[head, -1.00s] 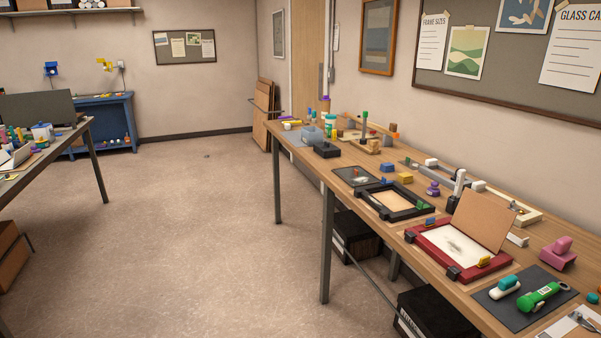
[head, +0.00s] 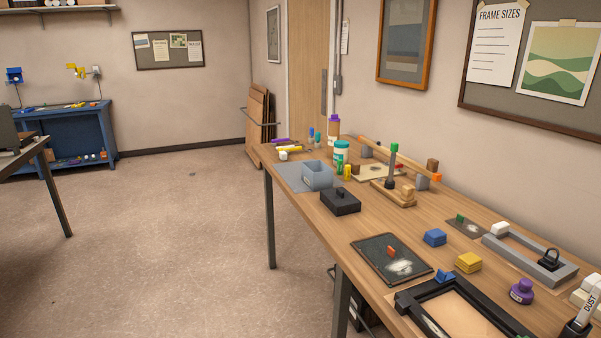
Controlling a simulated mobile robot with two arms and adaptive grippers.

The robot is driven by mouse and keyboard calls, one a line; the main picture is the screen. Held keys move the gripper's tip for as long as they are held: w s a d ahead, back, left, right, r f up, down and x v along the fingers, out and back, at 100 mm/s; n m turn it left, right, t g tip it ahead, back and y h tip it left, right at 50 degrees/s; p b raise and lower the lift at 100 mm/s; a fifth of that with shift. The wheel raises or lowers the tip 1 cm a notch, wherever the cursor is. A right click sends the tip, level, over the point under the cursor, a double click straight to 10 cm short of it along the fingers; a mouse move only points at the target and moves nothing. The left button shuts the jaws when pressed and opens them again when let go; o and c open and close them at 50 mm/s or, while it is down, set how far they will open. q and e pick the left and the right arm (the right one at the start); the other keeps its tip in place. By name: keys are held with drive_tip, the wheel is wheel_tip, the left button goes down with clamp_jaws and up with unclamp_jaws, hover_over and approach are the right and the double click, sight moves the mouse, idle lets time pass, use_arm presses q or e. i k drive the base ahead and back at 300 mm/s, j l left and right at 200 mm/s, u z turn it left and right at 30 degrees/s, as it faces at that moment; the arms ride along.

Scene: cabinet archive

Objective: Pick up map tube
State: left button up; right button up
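I cannot make out a clear map tube in this view. White round roll ends (head: 47,3) show on the wall shelf at the top left, cut off by the picture's upper edge. I cannot tell whether one of them is the map tube. Neither of my grippers is in view.
A long wooden workbench (head: 400,219) with frames, blocks and bottles runs along the right wall. A blue cabinet (head: 82,135) stands at the far left wall. A dark-legged table (head: 58,195) edges in at left. Flat brown boards (head: 259,125) lean by the door.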

sight(333, 130)
drive_tip(key=i+z, duration=0.15)
drive_tip(key=i, duration=0.45)
drive_tip(key=i+j+z, duration=0.2)
drive_tip(key=i, duration=0.35)
drive_tip(key=z, duration=0.55)
drive_tip(key=i+j, duration=0.05)
